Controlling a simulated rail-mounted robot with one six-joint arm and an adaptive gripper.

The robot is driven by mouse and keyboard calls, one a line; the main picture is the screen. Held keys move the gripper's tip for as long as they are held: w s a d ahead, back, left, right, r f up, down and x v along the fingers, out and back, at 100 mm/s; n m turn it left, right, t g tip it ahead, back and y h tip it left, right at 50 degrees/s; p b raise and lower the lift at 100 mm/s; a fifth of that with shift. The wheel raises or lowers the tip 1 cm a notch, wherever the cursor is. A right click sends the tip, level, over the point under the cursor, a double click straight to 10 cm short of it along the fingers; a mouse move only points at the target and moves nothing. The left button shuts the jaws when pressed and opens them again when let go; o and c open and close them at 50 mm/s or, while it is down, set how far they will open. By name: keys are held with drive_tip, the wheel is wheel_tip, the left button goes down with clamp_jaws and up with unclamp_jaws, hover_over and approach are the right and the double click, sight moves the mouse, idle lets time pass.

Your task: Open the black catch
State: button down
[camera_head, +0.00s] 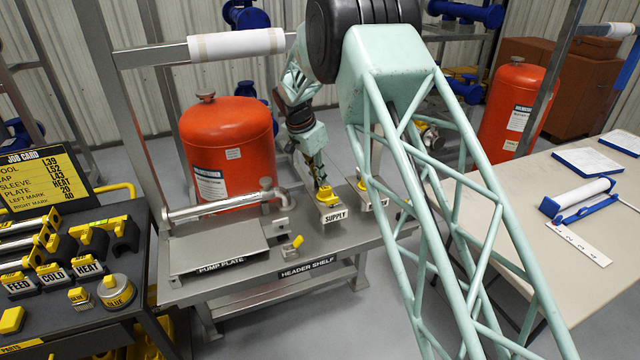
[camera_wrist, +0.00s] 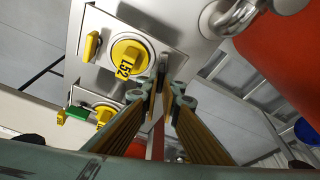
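My gripper (camera_head: 318,178) reaches down at the SUPPLY station (camera_head: 333,216) on the header shelf, beside its yellow fitting (camera_head: 328,195). In the wrist view my gripper's two fingers (camera_wrist: 162,88) come close together at the tips, by the edge of the station's plate. A slim dark piece (camera_wrist: 163,66), which may be the black catch, stands at the fingertips. I cannot tell whether the fingers touch it or grip it. The round yellow fitting marked L52 (camera_wrist: 130,62) sits just left of the fingertips. In the head view the catch cannot be made out.
A yellow lever (camera_wrist: 92,45) is on the same plate. A second station with a green piece (camera_wrist: 77,112) is close by. A red tank (camera_head: 228,150) and a metal pipe (camera_head: 225,205) stand left of my gripper. The pump plate (camera_head: 215,245) is bare.

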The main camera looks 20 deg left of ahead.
drive_tip(key=shift+m+g+h, duration=0.3)
drive_tip(key=shift+m+h, duration=0.1)
drive_tip(key=shift+m, duration=1.5)
drive_tip(key=c, duration=2.9)
unclamp_jaws()
drive_tip(key=shift+o, duration=0.2)
drive_tip(key=shift+r+p, duration=1.3)
drive_tip(key=shift+r, duration=2.2)
